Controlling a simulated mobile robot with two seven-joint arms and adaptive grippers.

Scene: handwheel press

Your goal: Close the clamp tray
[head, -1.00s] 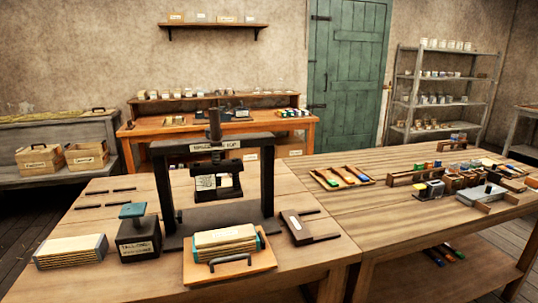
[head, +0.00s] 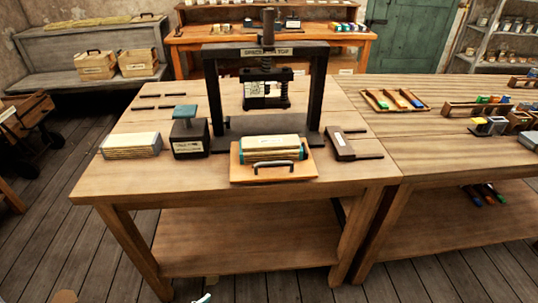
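The clamp tray (head: 243,174) is a flat orange-brown wooden board with a dark bar handle (head: 273,165) at its front. It sits on the table in front of the black press (head: 318,100), drawn out toward me. A block of pages with teal edges (head: 273,147) lies on it. The press has an upright screw (head: 268,28) and a raised platen with a paper label (head: 258,89). A gap shows between the platen and the dark press bed.
Left of the tray stand a dark block with a teal top (head: 190,140) and a paper stack (head: 132,146). A dark board with a rod (head: 341,147) lies close on the right. The table front (head: 190,183) is bare.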

